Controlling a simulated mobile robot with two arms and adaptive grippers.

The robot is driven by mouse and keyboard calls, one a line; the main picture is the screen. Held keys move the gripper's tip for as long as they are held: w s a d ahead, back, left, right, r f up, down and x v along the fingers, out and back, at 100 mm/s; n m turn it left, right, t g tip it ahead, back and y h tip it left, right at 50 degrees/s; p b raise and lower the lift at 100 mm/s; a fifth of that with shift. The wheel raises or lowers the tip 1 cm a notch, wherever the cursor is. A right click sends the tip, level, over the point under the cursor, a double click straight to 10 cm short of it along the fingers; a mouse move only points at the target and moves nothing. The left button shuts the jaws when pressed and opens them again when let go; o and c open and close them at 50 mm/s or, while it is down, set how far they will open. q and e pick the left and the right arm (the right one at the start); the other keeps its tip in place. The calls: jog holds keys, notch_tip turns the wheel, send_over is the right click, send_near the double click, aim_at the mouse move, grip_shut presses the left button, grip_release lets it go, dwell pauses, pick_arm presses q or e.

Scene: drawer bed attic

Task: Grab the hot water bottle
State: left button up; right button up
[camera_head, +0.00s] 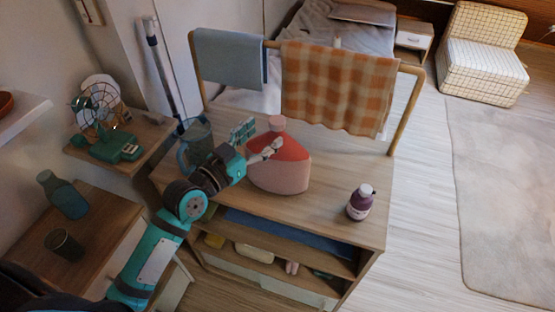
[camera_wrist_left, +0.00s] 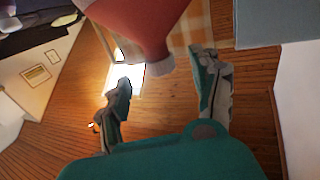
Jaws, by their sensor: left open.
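The hot water bottle (camera_head: 279,172), red above and pale pink below with a pink cap, stands upright on the wooden dresser top (camera_head: 335,182). My left gripper (camera_head: 257,142) is at its upper left side, close to the neck, with its fingers apart. In the left wrist view the red bottle (camera_wrist_left: 140,22) comes down from the top edge, its narrow end near the space between the open fingers (camera_wrist_left: 167,85). The gripper has no hold on it. I cannot tell whether a finger touches it. My right gripper is not in view.
A purple bottle (camera_head: 360,202) stands to the right on the dresser. A clear blue-grey jug (camera_head: 192,148) stands close behind my left wrist. A rail with a checked orange cloth (camera_head: 335,85) and a blue cloth (camera_head: 230,58) rises behind. A fan (camera_head: 103,120) stands on the left shelf.

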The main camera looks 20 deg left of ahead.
aim_at(272, 126)
pick_arm(q)
jog(key=shift+w+d, duration=0.15)
jog(key=shift+w, duration=0.2)
jog(key=x, duration=0.1)
jog(key=p+x, duration=0.1)
jog(key=x, duration=0.1)
jog(key=p+x, duration=0.1)
jog(key=x, duration=0.1)
jog(key=shift+r, duration=0.4)
jog(key=shift+w+d+f, duration=0.1)
jog(key=shift+w+f, duration=0.05)
jog(key=shift+w, duration=0.05)
jog(key=shift+s, duration=0.1)
jog(key=shift+c, duration=0.5)
jog(key=shift+c, duration=1.1)
grip_shut()
